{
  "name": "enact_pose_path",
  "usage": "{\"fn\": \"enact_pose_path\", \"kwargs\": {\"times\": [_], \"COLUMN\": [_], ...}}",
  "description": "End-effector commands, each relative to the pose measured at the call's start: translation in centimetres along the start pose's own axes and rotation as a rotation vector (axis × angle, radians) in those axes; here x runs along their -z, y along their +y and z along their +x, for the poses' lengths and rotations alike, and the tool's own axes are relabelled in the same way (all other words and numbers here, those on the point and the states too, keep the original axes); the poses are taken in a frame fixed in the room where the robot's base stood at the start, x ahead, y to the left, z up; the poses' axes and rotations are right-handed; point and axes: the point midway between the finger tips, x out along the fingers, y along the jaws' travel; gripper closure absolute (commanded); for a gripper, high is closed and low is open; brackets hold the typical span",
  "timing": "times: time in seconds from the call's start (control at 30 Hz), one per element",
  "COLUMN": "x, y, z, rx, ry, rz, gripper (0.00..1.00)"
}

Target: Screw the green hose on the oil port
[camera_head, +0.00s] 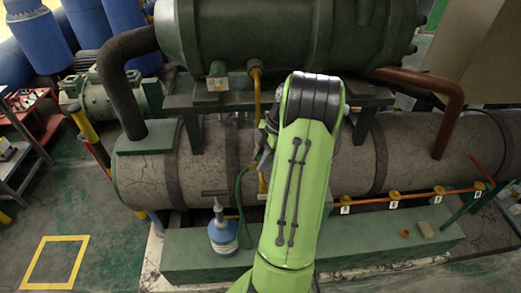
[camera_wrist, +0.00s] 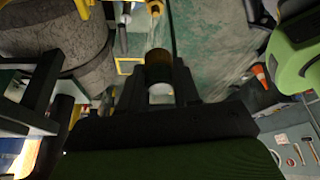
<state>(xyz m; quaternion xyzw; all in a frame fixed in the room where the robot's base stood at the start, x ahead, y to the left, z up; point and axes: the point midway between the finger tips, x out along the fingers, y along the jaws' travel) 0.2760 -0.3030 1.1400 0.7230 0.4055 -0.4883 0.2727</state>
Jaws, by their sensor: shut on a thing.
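My gripper (camera_wrist: 160,84) shows in the wrist view with its dark fingers on either side of a short brownish cylindrical fitting (camera_wrist: 159,60). It is shut on this fitting, apparently the end of the green hose. In the head view the green hose (camera_head: 239,198) rises from beside a blue-and-white hand-pump container (camera_head: 222,236) toward my wrist, left of my green arm. My arm hides most of the gripper and the hose end there. A brass-coloured fitting (camera_wrist: 155,7) lies ahead of the fingers at the top of the wrist view; I cannot tell whether it is the oil port.
A large grey cylinder (camera_head: 160,180) lies behind my arm, with a green vessel (camera_head: 250,30) above it. An orange pipe (camera_head: 370,200) with labelled valves runs at right. A green bench (camera_head: 190,262) holds the container. An orange cone (camera_wrist: 261,76) stands at right.

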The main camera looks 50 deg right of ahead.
Motion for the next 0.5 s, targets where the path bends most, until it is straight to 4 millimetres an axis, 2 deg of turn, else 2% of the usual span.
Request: {"fn": "enact_pose_path", "kwargs": {"times": [0.07,0.5], "x": [-0.1,-1.9], "y": [-0.1,-0.1], "z": [0.2,4.5], "rx": [0.004,0.004], "ry": [0.001,0.002], "rz": [-0.004,-0.003], "gripper": [0.98,0.98]}}
